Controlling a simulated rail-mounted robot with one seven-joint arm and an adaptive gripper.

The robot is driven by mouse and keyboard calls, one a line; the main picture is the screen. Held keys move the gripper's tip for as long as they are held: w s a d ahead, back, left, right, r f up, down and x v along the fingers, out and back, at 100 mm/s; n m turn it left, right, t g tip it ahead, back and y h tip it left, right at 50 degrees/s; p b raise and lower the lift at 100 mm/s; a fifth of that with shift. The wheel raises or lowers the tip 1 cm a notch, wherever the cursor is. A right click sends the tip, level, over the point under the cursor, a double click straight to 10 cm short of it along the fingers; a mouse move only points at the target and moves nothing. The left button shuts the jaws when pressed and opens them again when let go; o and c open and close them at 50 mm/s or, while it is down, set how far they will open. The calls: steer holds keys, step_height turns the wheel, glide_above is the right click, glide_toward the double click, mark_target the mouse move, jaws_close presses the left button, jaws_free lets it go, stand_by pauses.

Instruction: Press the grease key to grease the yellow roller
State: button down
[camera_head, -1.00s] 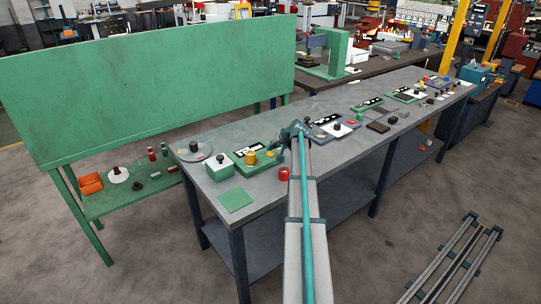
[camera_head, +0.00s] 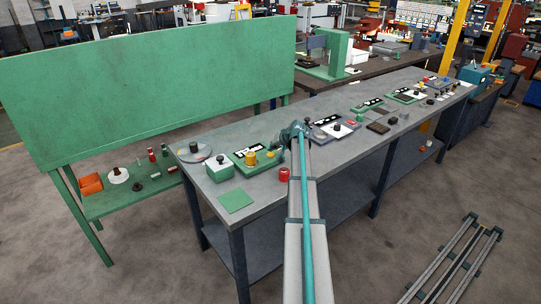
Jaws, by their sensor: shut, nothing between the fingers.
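The yellow roller (camera_head: 250,158) stands upright on a green plate with a white label, near the left end of the long grey bench. My gripper (camera_head: 273,149) is small and dark teal at the far end of my arm. It is shut and empty, low over the bench just right of the yellow roller. A small yellowish spot shows by its tips. I cannot make out which part is the grease key, or whether the fingertips touch anything. My arm hides part of the bench behind it.
A green box with a black knob (camera_head: 220,168) stands left of the roller. A red cylinder (camera_head: 284,174) stands near the front edge. More labelled plates and knobs line the bench (camera_head: 330,170) to the right. A green panel (camera_head: 150,85) rises behind left.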

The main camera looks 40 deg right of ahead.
mark_target(271, 154)
steer(key=shift+f+b, duration=0.45)
steer(key=shift+b, duration=0.05)
steer(key=shift+f+b, duration=0.35)
steer(key=shift+f, duration=0.1)
stand_by(0.7)
steer(key=shift+r, duration=0.9)
steer(key=shift+r, duration=0.1)
steer(key=shift+r+p, duration=0.9)
steer(key=shift+r, duration=1.5)
stand_by(0.4)
